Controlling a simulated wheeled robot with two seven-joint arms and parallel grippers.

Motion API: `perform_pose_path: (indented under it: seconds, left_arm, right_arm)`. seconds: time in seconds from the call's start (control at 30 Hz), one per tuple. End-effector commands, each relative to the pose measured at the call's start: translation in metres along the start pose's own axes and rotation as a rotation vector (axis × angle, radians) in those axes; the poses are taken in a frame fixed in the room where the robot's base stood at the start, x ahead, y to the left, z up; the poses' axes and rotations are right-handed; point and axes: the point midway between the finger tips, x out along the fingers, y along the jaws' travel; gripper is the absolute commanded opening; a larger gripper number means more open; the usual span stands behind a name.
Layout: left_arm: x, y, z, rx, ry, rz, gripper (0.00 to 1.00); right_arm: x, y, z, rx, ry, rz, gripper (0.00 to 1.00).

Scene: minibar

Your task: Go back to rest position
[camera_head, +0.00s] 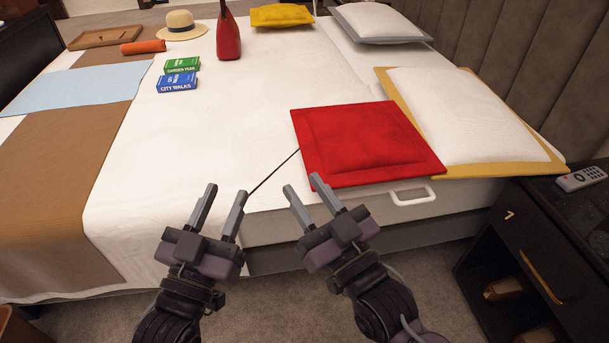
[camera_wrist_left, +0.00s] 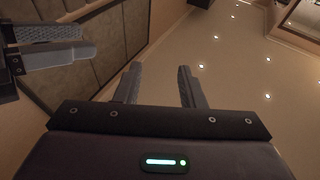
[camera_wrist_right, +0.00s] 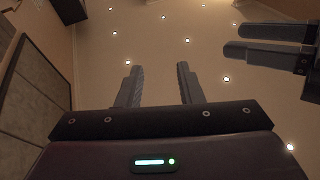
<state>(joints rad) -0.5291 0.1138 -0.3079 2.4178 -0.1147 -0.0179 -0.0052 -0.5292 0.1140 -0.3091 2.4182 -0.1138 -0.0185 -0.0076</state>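My left gripper (camera_head: 220,204) is raised in front of the bed's near edge, pointing up, with its fingers apart and nothing between them. Its spread fingers also show in the left wrist view (camera_wrist_left: 158,86). My right gripper (camera_head: 302,188) is beside it to the right, near the red cushion's lower left corner in the picture, also open and empty. Its parted fingers show in the right wrist view (camera_wrist_right: 158,84). Both wrist views face the ceiling and walls, and each shows the other gripper's fingers at its edge.
A white bed (camera_head: 150,215) fills the middle. On it lie a red cushion (camera_head: 365,140), a white cushion with yellow edges (camera_head: 465,115), blue (camera_head: 177,82) and green (camera_head: 182,65) boxes, a red bottle-like object (camera_head: 228,40) and a hat (camera_head: 181,25). A dark nightstand (camera_head: 530,240) with a remote (camera_head: 582,178) stands right.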

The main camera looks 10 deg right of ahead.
Motion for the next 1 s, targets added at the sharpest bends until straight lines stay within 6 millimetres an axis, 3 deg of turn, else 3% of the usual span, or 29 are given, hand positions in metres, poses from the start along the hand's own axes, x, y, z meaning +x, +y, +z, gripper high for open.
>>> perform_pose_path:
  seconds: [0.17, 0.27, 0.37, 0.4, 0.53, 0.67, 0.8, 0.9, 1.0]
  left_arm:
    - [0.0, 0.0, 0.002, 0.0, -0.009, 0.0, 0.36]
    - [0.004, -0.002, 0.019, -0.002, -0.067, -0.005, 0.36]
    - [0.006, -0.008, 0.06, -0.007, -0.195, -0.019, 0.36]
    - [0.004, -0.011, 0.083, -0.009, -0.263, -0.026, 0.36]
    - [-0.024, -0.022, 0.164, -0.019, -0.515, -0.056, 0.36]
    - [-0.08, -0.031, 0.234, -0.03, -0.77, -0.09, 0.36]
    - [-0.166, -0.038, 0.286, -0.046, -1.044, -0.128, 0.36]
    - [-0.239, -0.039, 0.305, -0.059, -1.24, -0.156, 0.36]
    - [-0.314, -0.037, 0.309, -0.073, -1.422, -0.182, 0.36]
  right_arm:
    - [0.001, 0.0, 0.002, 0.001, -0.008, 0.0, 0.33]
    - [0.005, 0.003, 0.018, 0.003, -0.063, 0.006, 0.33]
    - [0.007, 0.008, 0.06, 0.008, -0.193, 0.018, 0.33]
    - [0.005, 0.011, 0.083, 0.011, -0.262, 0.026, 0.33]
    - [-0.024, 0.022, 0.164, 0.021, -0.515, 0.056, 0.33]
    - [-0.08, 0.031, 0.234, 0.032, -0.77, 0.089, 0.33]
    - [-0.166, 0.038, 0.286, 0.047, -1.044, 0.127, 0.33]
    - [-0.239, 0.039, 0.305, 0.06, -1.239, 0.155, 0.33]
    - [-0.314, 0.037, 0.309, 0.074, -1.422, 0.181, 0.33]
